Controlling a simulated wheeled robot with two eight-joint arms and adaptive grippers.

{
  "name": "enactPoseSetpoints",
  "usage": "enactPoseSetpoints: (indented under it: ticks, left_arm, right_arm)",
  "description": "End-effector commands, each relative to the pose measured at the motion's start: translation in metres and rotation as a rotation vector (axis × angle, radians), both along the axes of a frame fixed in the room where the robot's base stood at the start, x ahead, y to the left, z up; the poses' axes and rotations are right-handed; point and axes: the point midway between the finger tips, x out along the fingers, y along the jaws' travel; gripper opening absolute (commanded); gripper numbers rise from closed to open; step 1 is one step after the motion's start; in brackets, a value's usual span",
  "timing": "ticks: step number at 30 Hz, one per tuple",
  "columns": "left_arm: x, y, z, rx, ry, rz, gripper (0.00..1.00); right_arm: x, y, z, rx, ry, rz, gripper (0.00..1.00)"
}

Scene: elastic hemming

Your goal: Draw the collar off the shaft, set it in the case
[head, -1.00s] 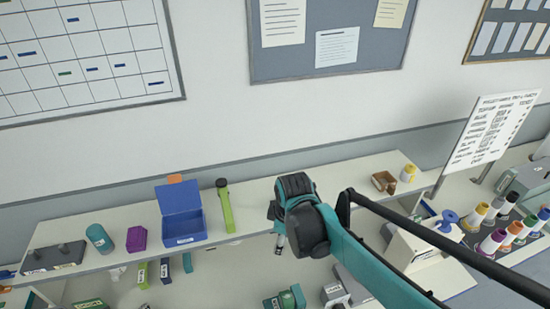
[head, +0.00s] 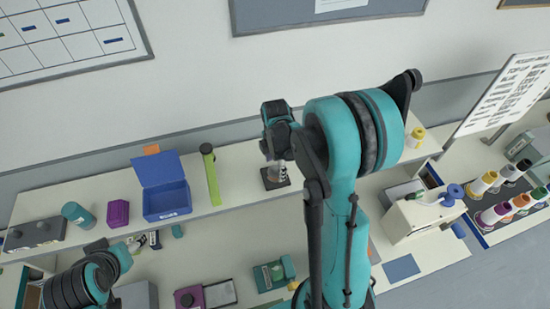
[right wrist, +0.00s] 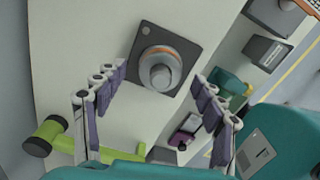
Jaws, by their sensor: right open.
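The shaft (right wrist: 160,77) stands on a dark square base (head: 277,181) on the upper shelf. In the right wrist view a grey ring with an orange band sits around it; I take this as the collar (right wrist: 174,52). My right gripper (right wrist: 160,80) is open and empty, its fingers spread on either side of the shaft and apart from it. In the head view the right gripper (head: 275,163) hangs over the base and partly hides it. The case (head: 166,206) is a blue box with its lid open, left of the shaft.
A lime-green tool (head: 212,178) lies between the case and the base. A purple block (head: 118,213), a teal cylinder (head: 78,214) and a dark two-knobbed block (head: 36,233) stand left of the case. A yellow-and-white spool (head: 415,138) is farther right.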

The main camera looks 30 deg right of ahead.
Motion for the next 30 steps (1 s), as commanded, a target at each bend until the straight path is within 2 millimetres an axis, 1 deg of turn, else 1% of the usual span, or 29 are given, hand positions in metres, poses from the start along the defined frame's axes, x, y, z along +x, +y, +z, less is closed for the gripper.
enactPoseSetpoints:
  ticks: [1,5,13,14,15,17,18,20,21,22,23,24,26,27,30]
  left_arm:
    - [0.0001,0.0000,0.0001,0.000,0.000,0.000,0.62]
    - [0.0001,0.0000,0.0001,0.000,0.000,0.000,0.62]
    - [0.0001,0.0000,0.0001,0.000,0.000,0.000,0.62]
    - [0.0001,0.0000,0.0001,0.000,0.000,0.000,0.62]
    - [0.0001,0.0000,0.0001,0.000,0.000,0.000,0.62]
    - [0.0001,0.0000,0.0001,0.000,0.000,0.000,0.62]
    - [0.0001,0.0000,0.0001,0.000,0.000,0.000,0.62]
    - [0.0001,0.0000,0.0001,0.000,0.000,0.000,0.62]
    - [0.0001,0.0000,0.0001,0.000,0.000,0.000,0.62]
    - [0.0001,0.0000,0.0001,0.000,0.000,0.000,0.62]
    - [0.0001,0.0000,0.0001,0.000,0.000,0.000,0.62]
    - [0.0001,0.0000,0.0001,0.000,0.000,0.000,0.62]
    - [0.0001,0.0000,0.0001,0.000,0.000,0.000,0.62]
    - [0.0001,0.0000,0.0001,0.000,0.000,0.000,0.62]
    - [0.0001,0.0000,0.0006,0.000,0.000,0.000,0.62]
  right_arm:
    - [0.0005,-0.0001,-0.0055,0.000,0.000,0.000,0.70]
    - [0.0002,0.0000,-0.0135,0.000,0.000,0.000,0.70]
    - [-0.0001,0.0001,-0.0152,0.000,0.000,-0.001,0.70]
    - [-0.0001,0.0001,-0.0152,0.000,0.000,-0.001,0.67]
    - [-0.0001,0.0001,-0.0152,0.000,0.000,-0.001,0.57]
    - [-0.0001,0.0001,-0.0151,0.000,0.000,-0.001,0.41]
    - [-0.0001,0.0001,-0.0151,0.000,0.000,-0.001,0.30]
    - [-0.0001,0.0001,-0.0151,0.000,0.000,-0.001,0.14]
    - [-0.0001,0.0001,-0.0150,0.000,-0.001,-0.001,0.09]
    - [0.0000,0.0001,-0.0150,0.000,-0.001,-0.001,0.09]
    - [0.0000,0.0001,-0.0150,0.000,-0.001,-0.001,0.40]
    - [0.0000,0.0001,-0.0150,0.000,-0.001,-0.001,0.29]
    - [0.0000,0.0001,-0.0150,0.000,-0.001,-0.001,0.13]
    - [0.0000,0.0001,-0.0149,0.000,-0.001,-0.001,0.10]
    - [0.0000,0.0001,-0.0142,0.000,-0.001,-0.001,0.10]
